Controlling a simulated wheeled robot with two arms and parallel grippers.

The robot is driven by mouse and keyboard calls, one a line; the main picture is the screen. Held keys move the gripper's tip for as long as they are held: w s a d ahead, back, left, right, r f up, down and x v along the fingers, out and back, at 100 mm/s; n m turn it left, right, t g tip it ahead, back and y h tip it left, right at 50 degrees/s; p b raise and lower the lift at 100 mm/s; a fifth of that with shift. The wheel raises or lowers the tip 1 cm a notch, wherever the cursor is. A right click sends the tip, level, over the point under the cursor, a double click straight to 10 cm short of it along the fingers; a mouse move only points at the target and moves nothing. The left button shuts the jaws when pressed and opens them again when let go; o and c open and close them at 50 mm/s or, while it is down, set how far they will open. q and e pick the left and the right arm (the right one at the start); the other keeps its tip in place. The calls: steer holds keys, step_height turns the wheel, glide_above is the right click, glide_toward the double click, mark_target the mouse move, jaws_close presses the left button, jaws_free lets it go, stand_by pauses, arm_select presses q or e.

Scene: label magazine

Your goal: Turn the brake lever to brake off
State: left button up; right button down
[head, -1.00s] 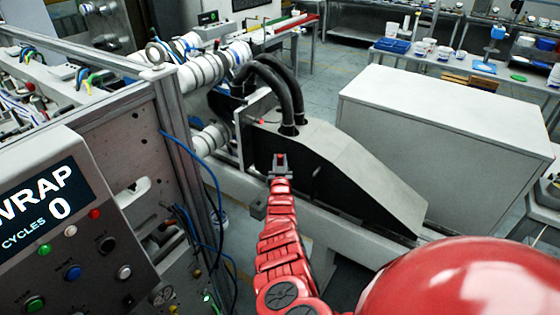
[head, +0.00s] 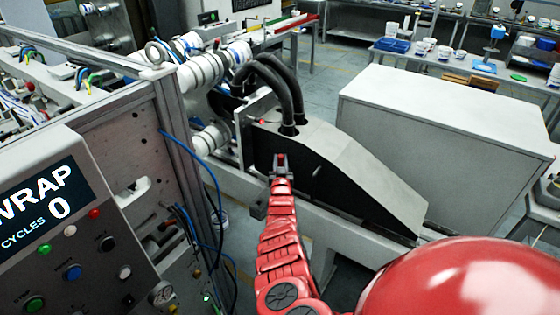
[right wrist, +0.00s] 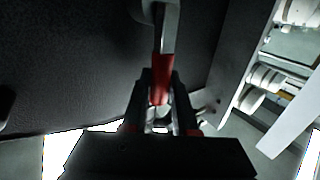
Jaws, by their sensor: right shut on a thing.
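The brake lever (right wrist: 161,80) shows in the right wrist view as a grey metal arm with a red grip, hanging from a pivot on a dark panel at the top. My right gripper (right wrist: 160,108) is shut on the red grip, one dark finger on either side. In the head view my right gripper (head: 281,168) is at the dark side of the sloped machine housing (head: 345,165), with a small red spot of the lever between its fingers. The lever's pivot is hidden there. My left gripper is not in view.
A control panel with a WRAP display (head: 45,195) stands at the left. A loose blue cable (head: 213,175) hangs near my right arm. Thick black hoses (head: 285,85) enter the housing top. A large grey cabinet (head: 440,130) stands behind it.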

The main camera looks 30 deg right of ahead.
mark_target(300, 163)
steer(key=s+f+m+h+b, duration=0.1)
steer(key=s+m+h+b, duration=0.1)
steer(key=m+b, duration=0.2)
steer(key=s+d+f+m+h+b, duration=0.1)
steer(key=s+f+m+h+b, duration=0.1)
steer(key=m+h+b, duration=0.1)
steer(key=s+d+f+m+h+b, duration=0.1)
steer(key=s+m+h+b, duration=0.1)
steer(key=m+b, duration=0.4)
steer(key=shift+d+f+t+b, duration=0.25)
steer(key=shift+t+b, duration=0.15)
steer(key=shift+b, duration=0.25)
steer(key=shift+s+d+m+g+h+b, duration=0.1)
steer(key=shift+s+m+g+h+b, duration=0.15)
steer(key=shift+m+h+b, duration=0.65)
steer(key=shift+m+g, duration=0.25)
steer(key=shift+m, duration=0.05)
steer(key=c, duration=1)
jaws_free()
